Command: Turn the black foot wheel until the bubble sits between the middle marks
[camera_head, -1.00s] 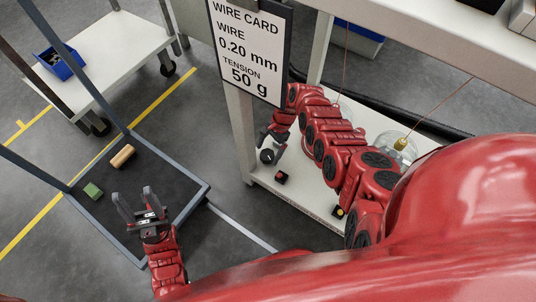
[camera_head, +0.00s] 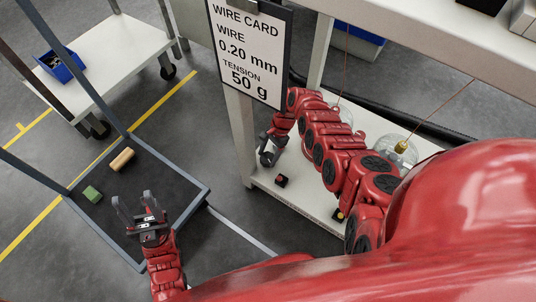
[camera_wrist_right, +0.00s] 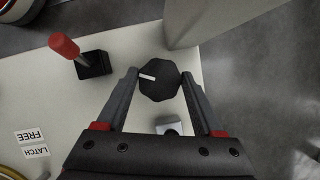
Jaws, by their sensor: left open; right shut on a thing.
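The black foot wheel (camera_wrist_right: 164,86) is a dark faceted knob with a white index line on its left side, seen in the right wrist view. My right gripper (camera_wrist_right: 160,75) is shut on it, one finger on each side. In the head view my right gripper (camera_head: 267,155) is down beside the bench's lower shelf, and I cannot make out the wheel there. A small pale metal block (camera_wrist_right: 168,126) is partly hidden behind the gripper's body. I cannot make out the bubble or its marks in either view. My left gripper (camera_head: 138,214) is open and empty above the dark cart tray.
A red-handled lever on a black block (camera_wrist_right: 94,64) stands left of the wheel, near the FREE and LATCH labels (camera_wrist_right: 32,143). A light post (camera_wrist_right: 190,22) is close to the wheel. The wire card (camera_head: 247,50) and glass bowl (camera_head: 397,150) are near my right arm.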

